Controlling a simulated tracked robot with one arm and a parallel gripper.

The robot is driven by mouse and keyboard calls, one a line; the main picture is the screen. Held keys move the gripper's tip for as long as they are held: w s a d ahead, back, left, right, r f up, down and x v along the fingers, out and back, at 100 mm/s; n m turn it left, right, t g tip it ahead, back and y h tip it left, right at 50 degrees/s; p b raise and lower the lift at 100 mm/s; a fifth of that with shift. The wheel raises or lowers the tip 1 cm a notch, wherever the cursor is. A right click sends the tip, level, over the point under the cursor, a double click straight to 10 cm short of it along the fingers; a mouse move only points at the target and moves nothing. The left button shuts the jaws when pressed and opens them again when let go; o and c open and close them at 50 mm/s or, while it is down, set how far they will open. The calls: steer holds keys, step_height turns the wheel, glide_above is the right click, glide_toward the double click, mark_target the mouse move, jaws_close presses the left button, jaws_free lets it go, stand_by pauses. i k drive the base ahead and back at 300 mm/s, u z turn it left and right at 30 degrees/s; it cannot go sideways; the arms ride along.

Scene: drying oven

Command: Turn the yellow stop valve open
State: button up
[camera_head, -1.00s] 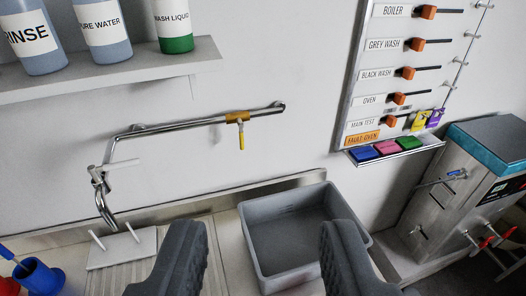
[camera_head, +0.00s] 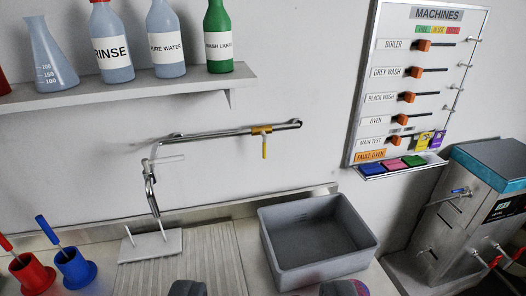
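The yellow stop valve (camera_head: 262,131) sits on a silver pipe (camera_head: 222,135) along the white wall. Its yellow handle (camera_head: 264,148) hangs straight down from the brass-coloured body. My gripper (camera_head: 265,288) shows only as two dark fingertips at the bottom edge, set wide apart with nothing between them. It is well below the valve in the picture and does not touch it.
A grey basin (camera_head: 318,262) stands below the valve, right of a ribbed drainboard (camera_head: 200,262). A shelf (camera_head: 130,92) with bottles is at upper left. The wall around the valve is clear.

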mark_target(264, 146)
steer(key=u, duration=0.1)
steer(key=i, duration=0.9)
steer(key=z, duration=1.2)
steer(key=k, duration=1)
steer(key=u, duration=0.45)
steer(key=i, duration=1)
steer(key=z, duration=0.1)
